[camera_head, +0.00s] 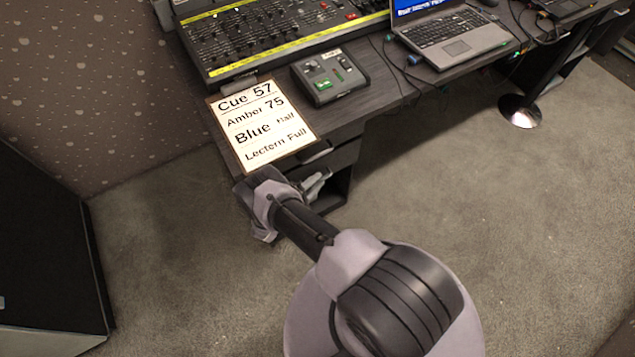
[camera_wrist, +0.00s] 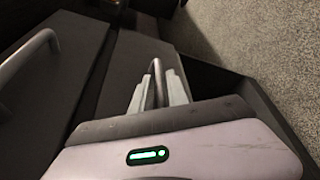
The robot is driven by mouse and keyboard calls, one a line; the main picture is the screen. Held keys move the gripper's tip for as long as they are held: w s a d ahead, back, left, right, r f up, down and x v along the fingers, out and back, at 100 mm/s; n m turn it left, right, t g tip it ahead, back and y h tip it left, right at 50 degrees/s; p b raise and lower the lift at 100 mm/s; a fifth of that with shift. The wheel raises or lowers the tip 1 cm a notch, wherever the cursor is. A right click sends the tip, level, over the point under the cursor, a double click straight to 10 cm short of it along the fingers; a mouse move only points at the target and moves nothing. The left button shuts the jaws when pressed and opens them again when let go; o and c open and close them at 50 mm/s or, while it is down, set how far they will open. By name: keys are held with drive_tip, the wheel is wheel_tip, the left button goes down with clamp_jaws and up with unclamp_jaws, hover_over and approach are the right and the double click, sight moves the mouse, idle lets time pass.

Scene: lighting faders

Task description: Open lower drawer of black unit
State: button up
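The black unit (camera_head: 345,152) is a dark drawer unit under the desk's left end, below the cue sheet. In the wrist view, the upper drawer front (camera_wrist: 62,68) fills the left side and has a curved metal handle (camera_wrist: 28,57). Beside it is the lower drawer front (camera_wrist: 122,62), with its metal handle (camera_wrist: 157,68). My gripper (camera_head: 322,178) is at the lower part of the unit in the head view. In the wrist view, my gripper's pale fingers (camera_wrist: 159,82) lie on either side of the lower handle. Whether they press on it cannot be told.
The desk above holds a fader console (camera_head: 270,30), a small control box (camera_head: 330,76), a cue sheet (camera_head: 262,125) and a laptop (camera_head: 458,38). A black cabinet (camera_head: 45,250) stands at the left. Carpet (camera_head: 480,220) is clear right of the unit.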

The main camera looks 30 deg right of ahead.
drive_tip(key=shift+w+d, duration=0.15)
drive_tip(key=shift+d, duration=0.15)
clamp_jaws()
idle(1.3)
